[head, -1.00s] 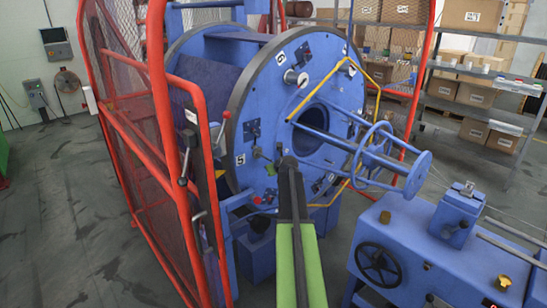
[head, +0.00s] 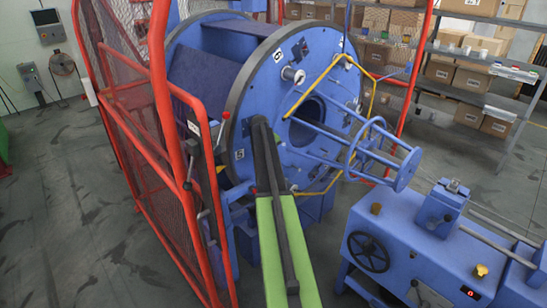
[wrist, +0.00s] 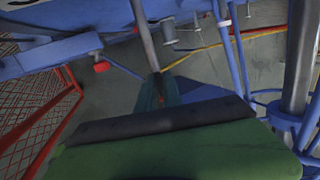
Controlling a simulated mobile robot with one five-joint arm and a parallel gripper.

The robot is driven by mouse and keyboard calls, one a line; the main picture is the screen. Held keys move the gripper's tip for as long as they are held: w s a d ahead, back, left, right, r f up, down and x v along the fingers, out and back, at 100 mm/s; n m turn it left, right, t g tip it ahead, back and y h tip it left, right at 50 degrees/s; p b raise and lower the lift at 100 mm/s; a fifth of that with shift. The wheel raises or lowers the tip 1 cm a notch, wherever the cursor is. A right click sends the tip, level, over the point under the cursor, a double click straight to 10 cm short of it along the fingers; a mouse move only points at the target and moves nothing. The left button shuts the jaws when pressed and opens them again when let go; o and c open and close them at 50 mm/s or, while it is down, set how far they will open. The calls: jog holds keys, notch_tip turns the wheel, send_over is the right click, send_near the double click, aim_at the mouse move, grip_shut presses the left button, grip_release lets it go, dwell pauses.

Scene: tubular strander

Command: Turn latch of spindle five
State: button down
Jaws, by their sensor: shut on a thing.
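The blue spindle disc (head: 303,78) stands upright in the middle of the head view, with small number plates and latch fittings on its face. One plate (head: 239,154) sits at its lower left rim. My arm crosses the disc's lower left face and hides the fittings there. In the wrist view my gripper (wrist: 157,88) is shut around the end of a grey rod (wrist: 146,38), which looks like a latch handle. The rod runs up out of the picture, slightly tilted. My gripper is hidden behind my arm in the head view. I cannot tell the latch's angle.
A red mesh guard (head: 130,130) stands close left of my arm. A blue spoked frame (head: 375,145) and yellow tube (head: 322,75) project right of the disc. A blue bench with a handwheel (head: 368,252) stands at lower right. Open floor lies at the left.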

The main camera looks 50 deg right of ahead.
jog(key=shift+r+g, duration=0.15)
jog(key=shift+g, duration=0.35)
jog(key=c, duration=1.5)
grip_release()
jog(key=shift+r+p, duration=0.1)
jog(key=shift+p, duration=0.2)
jog(key=p+v, duration=1.6)
jog(key=v, duration=0.1)
jog(key=shift+w, duration=0.2)
jog(key=shift+r, duration=0.1)
